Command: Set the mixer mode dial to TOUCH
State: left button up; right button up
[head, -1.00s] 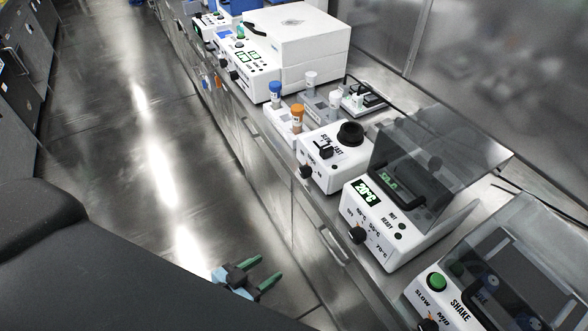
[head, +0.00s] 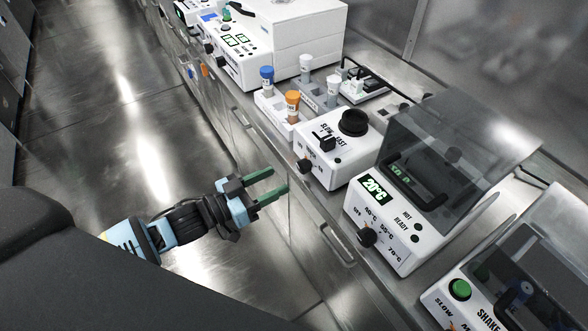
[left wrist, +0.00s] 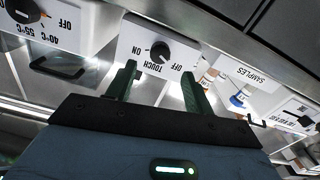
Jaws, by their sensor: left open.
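The mixer (head: 345,165) is a white box with a black round cup on top and a SLOW/FAST slider. Its black mode dial (head: 305,166) sits on the front face. In the left wrist view the dial (left wrist: 160,52) shows among the labels ON, TOUCH and OFF; I cannot tell surely which one its mark points at. My left gripper (head: 277,180) has green fingers, is open and empty, and stands in front of the mixer, apart from the dial. In the left wrist view its fingertips (left wrist: 159,75) frame the dial from both sides. My right gripper is not in view.
A heater with a 20°C display (head: 375,190) and a clear lid stands to the right of the mixer, a shaker (head: 460,290) beyond it. A tube rack (head: 275,108) with orange- and blue-capped tubes stands to the left. The aisle floor (head: 120,130) is clear.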

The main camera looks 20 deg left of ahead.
aim_at(299, 169)
pick_arm(q)
jog(key=x, duration=0.6)
jog(key=shift+w+d, duration=0.2)
jog(key=shift+w, duration=0.1)
jog(key=c, duration=1)
jog(key=shift+o, duration=0.2)
